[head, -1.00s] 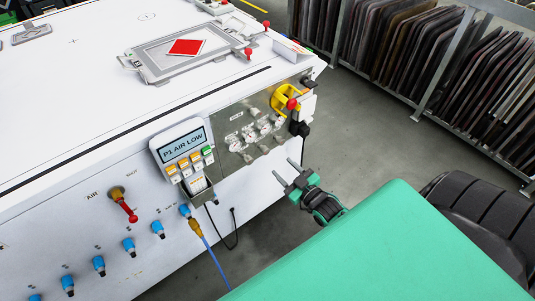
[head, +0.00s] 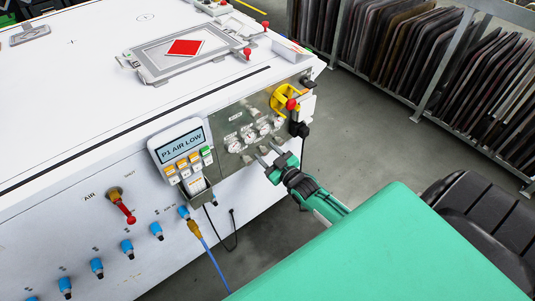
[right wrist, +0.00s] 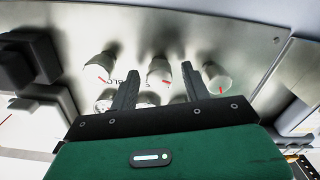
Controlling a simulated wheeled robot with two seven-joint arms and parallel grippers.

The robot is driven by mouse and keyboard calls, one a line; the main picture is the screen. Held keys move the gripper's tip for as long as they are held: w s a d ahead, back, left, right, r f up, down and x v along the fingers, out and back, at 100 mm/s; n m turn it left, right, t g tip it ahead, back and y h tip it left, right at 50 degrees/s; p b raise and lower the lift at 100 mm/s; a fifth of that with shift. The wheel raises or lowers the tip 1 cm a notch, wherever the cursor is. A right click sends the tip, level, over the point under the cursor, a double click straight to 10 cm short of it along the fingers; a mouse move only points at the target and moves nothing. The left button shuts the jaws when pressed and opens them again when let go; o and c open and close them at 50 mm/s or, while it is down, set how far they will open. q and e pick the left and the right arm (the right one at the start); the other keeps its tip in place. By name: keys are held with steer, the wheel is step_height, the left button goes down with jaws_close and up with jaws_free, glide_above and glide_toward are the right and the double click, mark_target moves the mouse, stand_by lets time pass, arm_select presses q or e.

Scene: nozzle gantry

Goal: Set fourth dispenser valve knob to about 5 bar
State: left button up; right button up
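A metal valve panel (head: 222,128) on the front of the white machine carries a row of small round gauges (head: 249,135) with pale knobs below them. My right gripper (head: 268,154) is open in front of the knobs. In the right wrist view, three pale knobs with red marks show: one near the left finger (right wrist: 100,66), one between the fingers (right wrist: 159,71) and one beyond the right finger (right wrist: 216,76). The fingers hold nothing. I cannot tell whether they touch a knob. The gauge needles are too small to read. My left gripper is not in view.
A display box (head: 182,149) reading "P1 AIR LOW" hangs left of the panel. A yellow bracket (head: 283,100) with a red knob and a black part stick out at the panel's right. A blue hose (head: 212,257) hangs below.

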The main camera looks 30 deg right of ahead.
steer(key=c, duration=0.9)
